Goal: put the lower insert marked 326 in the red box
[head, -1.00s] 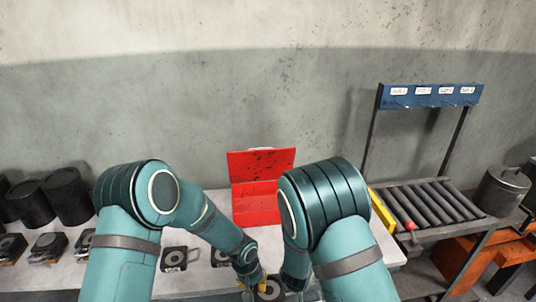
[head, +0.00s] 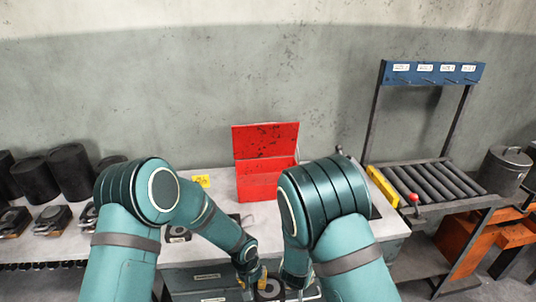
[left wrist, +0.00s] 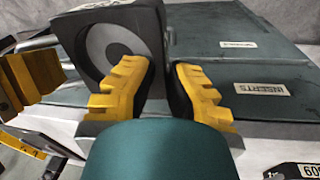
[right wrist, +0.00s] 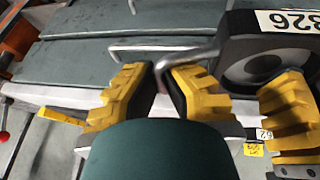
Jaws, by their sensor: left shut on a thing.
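The insert marked 326 is a dark block with a round grey-ringed opening (left wrist: 104,45); its 326 label shows in the right wrist view (right wrist: 287,21). My left gripper (left wrist: 163,65) is shut on its edge, and both show low in the head view, where the insert (head: 269,289) is partly hidden. My right gripper (right wrist: 160,70) is beside the insert, its fingertips close together around or just over a bent grey metal bar (right wrist: 180,57); I cannot tell whether they grip it. The red box (head: 262,187) stands on the table, its lid raised, partly behind my right arm.
Drawer fronts (head: 207,277) are below the table edge; one carries an INSERTS label (left wrist: 264,89). Dark cylinders (head: 70,172) and several blocks (head: 52,218) sit at the left. A roller conveyor (head: 437,186) with a yellow side rail stands at the right.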

